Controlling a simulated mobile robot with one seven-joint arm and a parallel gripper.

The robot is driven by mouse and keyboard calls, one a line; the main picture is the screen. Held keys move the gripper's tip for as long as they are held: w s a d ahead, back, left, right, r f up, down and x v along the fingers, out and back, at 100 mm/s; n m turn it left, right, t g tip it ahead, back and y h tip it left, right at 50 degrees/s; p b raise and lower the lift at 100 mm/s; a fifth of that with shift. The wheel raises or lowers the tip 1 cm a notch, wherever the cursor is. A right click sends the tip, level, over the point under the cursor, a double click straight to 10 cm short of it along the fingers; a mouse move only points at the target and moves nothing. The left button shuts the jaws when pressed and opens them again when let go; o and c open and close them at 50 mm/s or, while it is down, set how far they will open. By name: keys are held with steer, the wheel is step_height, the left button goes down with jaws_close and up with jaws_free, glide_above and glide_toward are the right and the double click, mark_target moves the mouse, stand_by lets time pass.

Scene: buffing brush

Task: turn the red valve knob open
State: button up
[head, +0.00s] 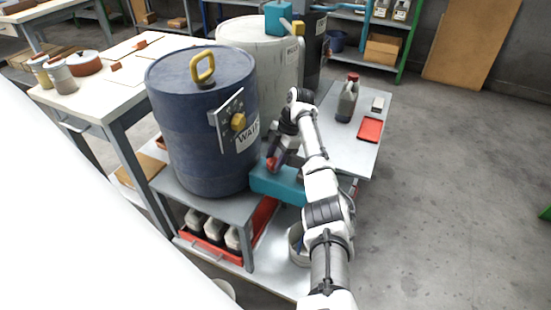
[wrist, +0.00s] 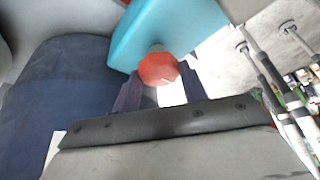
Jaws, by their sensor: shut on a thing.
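The red valve knob (wrist: 158,68) is a faceted red piece on a short stem from a teal block (wrist: 165,28). In the wrist view it sits between the two dark fingers of my gripper (wrist: 160,86), which is shut on it. In the head view the teal block (head: 279,186) is beside the lower right of a dark blue drum (head: 195,130). The knob (head: 271,163) shows there as a small red patch, partly hidden by my gripper (head: 275,153). How far the knob is turned cannot be told.
The blue drum carries a yellow handle (head: 203,67) and a panel with a yellow knob (head: 239,121). A pale drum (head: 258,45) stands behind. Open floor is at the right.

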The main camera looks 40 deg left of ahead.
steer(key=o, duration=1)
steer(key=shift+c, duration=0.2)
steer(key=shift+r, duration=0.1)
steer(key=v, duration=1.3)
steer(key=shift+r, duration=0.3)
steer(key=shift+w, duration=0.1)
